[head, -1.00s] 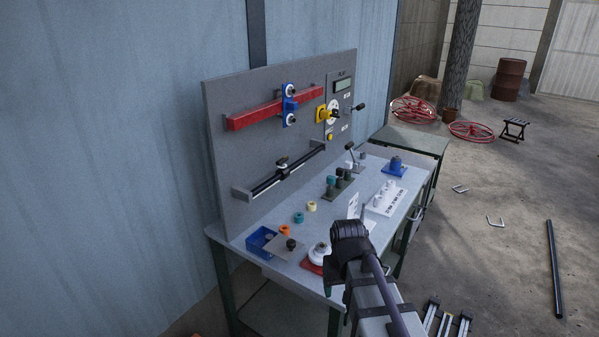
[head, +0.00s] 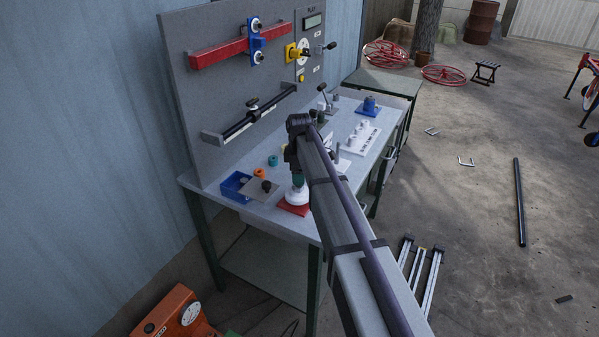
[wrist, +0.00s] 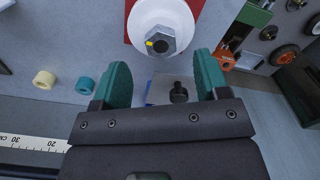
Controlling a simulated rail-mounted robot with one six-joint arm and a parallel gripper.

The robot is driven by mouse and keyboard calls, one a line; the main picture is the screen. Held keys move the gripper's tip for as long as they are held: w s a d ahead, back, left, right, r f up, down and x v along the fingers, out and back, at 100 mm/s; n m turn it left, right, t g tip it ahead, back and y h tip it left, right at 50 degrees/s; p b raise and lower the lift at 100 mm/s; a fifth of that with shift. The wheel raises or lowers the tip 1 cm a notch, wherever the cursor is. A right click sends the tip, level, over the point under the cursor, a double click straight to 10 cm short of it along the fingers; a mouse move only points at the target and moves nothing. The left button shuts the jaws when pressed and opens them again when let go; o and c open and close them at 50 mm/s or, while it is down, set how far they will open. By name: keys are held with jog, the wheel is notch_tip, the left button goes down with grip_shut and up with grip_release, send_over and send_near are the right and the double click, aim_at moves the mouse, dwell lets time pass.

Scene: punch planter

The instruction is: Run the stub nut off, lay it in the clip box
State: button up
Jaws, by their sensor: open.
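A silver hex nut with a yellow mark (wrist: 160,42) sits on a round white body (wrist: 165,14) over a red base; I take it for the stub nut. In the head view the white body (head: 297,197) stands near the table's front edge, and its nut is hidden. My gripper (wrist: 161,62) is open, its teal fingers apart to either side below the nut in the wrist picture; contact cannot be told. In the head view my gripper (head: 298,178) is just over the white body. The blue clip box (head: 235,187) stands at the table's left end.
A grey plate with a dark knob (head: 265,186) lies between the clip box and the white body. Orange (head: 260,173) and teal (head: 273,161) rings lie behind it. The upright panel (head: 200,110) with a rail bounds the table's back.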

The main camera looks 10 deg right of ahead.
aim_at(298, 187)
notch_tip(298, 187, down, 5)
jog(key=b, duration=0.3)
jog(key=shift+f, duration=0.1)
jog(key=c, duration=1)
jog(key=n, duration=0.2)
jog(key=shift+w+n, duration=0.1)
jog(key=shift+n, duration=0.3)
jog(key=n, duration=0.4)
jog(key=shift+w+n, duration=0.1)
jog(key=shift+n, duration=0.3)
jog(key=n, duration=0.5)
jog(key=shift+w+a, duration=0.1)
jog(key=n, duration=0.4)
